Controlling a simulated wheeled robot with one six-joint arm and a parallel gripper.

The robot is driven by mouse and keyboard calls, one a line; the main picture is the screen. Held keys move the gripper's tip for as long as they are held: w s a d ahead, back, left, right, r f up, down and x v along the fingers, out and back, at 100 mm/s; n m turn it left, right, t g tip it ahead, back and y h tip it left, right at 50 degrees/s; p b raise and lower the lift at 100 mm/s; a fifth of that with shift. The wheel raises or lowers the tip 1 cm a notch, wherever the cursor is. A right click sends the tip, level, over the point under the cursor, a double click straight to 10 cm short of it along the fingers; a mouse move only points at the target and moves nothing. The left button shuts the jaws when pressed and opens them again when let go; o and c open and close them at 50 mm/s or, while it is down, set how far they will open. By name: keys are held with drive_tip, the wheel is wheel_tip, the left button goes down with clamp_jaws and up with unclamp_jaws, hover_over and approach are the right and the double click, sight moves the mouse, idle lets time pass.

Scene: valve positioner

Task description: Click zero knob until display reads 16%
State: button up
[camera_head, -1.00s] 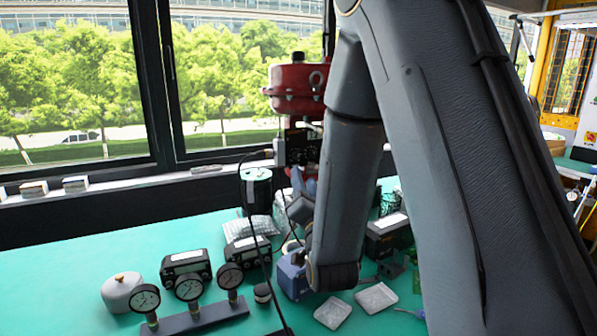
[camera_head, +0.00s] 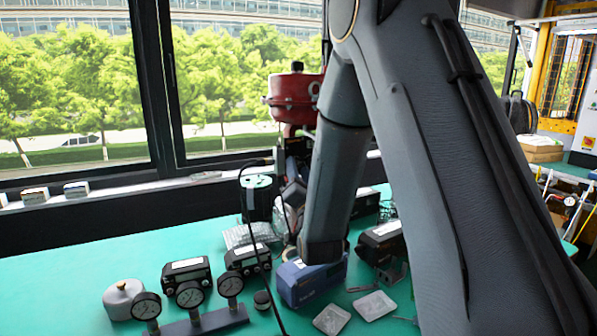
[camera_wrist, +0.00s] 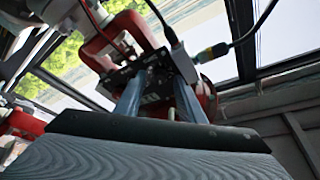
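The valve positioner is a dark box under a red actuator (camera_head: 292,98). In the head view my arm hides most of it. In the wrist view the positioner (camera_wrist: 158,84) is ahead of my gripper (camera_wrist: 159,76), with a cable and a brass-ended connector at its right. My two blue-grey fingers stand apart, with the positioner's dark face visible between them. Their tips are close to that face; I cannot tell whether they touch it. The zero knob cannot be made out, and the display reading is not legible.
The green bench (camera_head: 60,275) carries a row of gauges (camera_head: 190,294), a grey lidded pot (camera_head: 120,298), black instruments (camera_head: 187,272), a blue box (camera_head: 310,283) and small trays (camera_head: 374,305). A black cable (camera_head: 243,200) hangs left of my arm. Windows stand behind.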

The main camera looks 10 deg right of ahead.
clamp_jaws()
drive_tip(key=shift+m, duration=0.4)
drive_tip(key=shift+a+r+m+g+h, duration=0.1)
drive_tip(key=shift+m+g+h, duration=0.45)
drive_tip(key=shift+m, duration=0.95)
drive_tip(key=shift+a+r+m+g+h, duration=0.1)
drive_tip(key=shift+m+g+h, duration=0.4)
drive_tip(key=shift+m, duration=1)
unclamp_jaws()
